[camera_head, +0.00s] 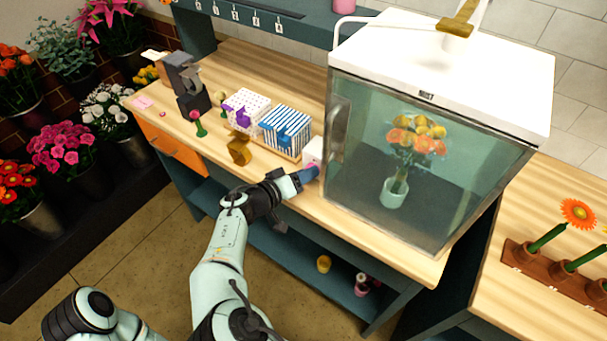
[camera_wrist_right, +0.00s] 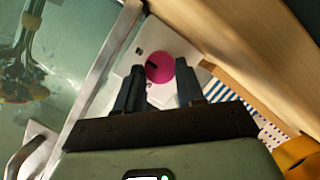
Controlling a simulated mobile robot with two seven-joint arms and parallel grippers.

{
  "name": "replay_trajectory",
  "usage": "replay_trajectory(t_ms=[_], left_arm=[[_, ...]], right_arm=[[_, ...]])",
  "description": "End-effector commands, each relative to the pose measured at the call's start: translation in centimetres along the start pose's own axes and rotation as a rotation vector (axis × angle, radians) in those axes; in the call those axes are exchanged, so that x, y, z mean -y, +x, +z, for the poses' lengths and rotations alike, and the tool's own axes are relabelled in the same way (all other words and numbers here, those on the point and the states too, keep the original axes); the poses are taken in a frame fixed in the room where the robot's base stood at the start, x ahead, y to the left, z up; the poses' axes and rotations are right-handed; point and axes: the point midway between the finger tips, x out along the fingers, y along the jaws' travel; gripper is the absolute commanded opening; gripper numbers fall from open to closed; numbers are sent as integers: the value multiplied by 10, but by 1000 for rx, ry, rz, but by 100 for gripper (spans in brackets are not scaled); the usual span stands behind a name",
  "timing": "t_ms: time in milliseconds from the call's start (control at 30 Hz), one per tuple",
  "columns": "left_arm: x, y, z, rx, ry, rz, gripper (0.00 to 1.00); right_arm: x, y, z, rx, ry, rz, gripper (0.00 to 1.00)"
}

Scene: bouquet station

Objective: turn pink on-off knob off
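The pink knob (camera_wrist_right: 160,69) is a round dial with a small dark mark near its left edge, seen in the right wrist view. It sits on the face of a white box (camera_head: 313,150) beside the glass cabinet. My right gripper (camera_head: 309,174) is at the front of this box. In the right wrist view its two dark fingers (camera_wrist_right: 159,78) are apart, one on each side of the knob, with narrow gaps showing. I cannot tell whether the fingertips reach past the knob's face. My left gripper is not in view.
The glass cabinet (camera_head: 350,226) with a vase of flowers (camera_head: 394,190) inside stands close to the right of my gripper. A blue-striped box (camera_head: 286,131), a gold item (camera_head: 239,149) and a dotted box (camera_head: 246,106) stand to the left. The front bench strip is mostly clear.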

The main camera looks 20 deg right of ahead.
Motion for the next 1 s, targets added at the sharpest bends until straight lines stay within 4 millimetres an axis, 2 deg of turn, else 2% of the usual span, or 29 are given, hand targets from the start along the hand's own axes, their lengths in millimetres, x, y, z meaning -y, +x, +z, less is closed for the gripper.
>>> replay_trajectory(t_ms=[367, 1000], left_arm=[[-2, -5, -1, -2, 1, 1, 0], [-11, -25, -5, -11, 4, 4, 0]], right_arm=[[1, -1, -1, 6, -85, 28, 8], [5, 0, -1, 36, -497, 164, 8]])
